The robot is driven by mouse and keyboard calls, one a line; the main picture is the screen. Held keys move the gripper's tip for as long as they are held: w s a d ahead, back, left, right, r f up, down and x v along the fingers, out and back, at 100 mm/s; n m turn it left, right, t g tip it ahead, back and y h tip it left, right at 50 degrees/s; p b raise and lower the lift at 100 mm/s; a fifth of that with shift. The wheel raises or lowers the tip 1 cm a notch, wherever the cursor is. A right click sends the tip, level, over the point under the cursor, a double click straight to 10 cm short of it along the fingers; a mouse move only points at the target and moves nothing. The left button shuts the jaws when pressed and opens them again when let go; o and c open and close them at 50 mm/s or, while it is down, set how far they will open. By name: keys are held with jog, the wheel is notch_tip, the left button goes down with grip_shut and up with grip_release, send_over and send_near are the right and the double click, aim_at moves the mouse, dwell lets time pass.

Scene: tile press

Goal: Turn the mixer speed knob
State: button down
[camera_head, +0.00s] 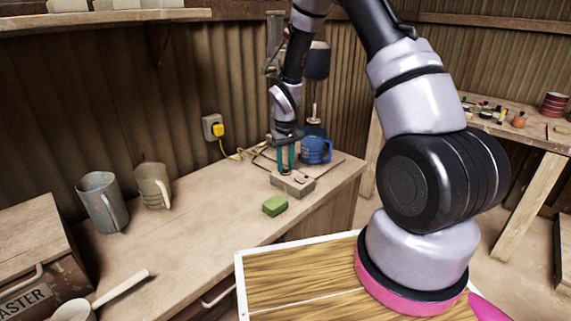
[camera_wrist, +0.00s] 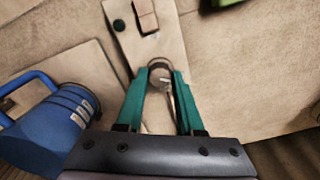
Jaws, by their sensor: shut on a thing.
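The mixer's control box (camera_head: 291,187) is a pale beige block near the right end of the wooden bench. In the wrist view its top (camera_wrist: 128,42) carries a round speed knob (camera_wrist: 160,73), a tan rocker switch (camera_wrist: 145,16) and a small dark green button (camera_wrist: 119,25). My gripper (camera_wrist: 161,70) points down over the box, with its teal fingers on either side of the knob, shut on it. In the head view, my gripper (camera_head: 284,168) stands at the box, and the fingers hide the knob there. The mixer's dark blue motor head (camera_head: 316,62) rises behind.
A green sponge (camera_head: 275,205) lies in front of the box. Two mugs (camera_head: 101,201) (camera_head: 153,187) stand left. A yellow plug (camera_head: 218,130) sits in the wall outlet.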

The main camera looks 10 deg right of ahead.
aim_at(286, 166)
dwell(0.5)
jog(key=c, duration=0.5)
grip_release()
jog(key=shift+c, duration=0.2)
notch_tip(286, 166, up, 11)
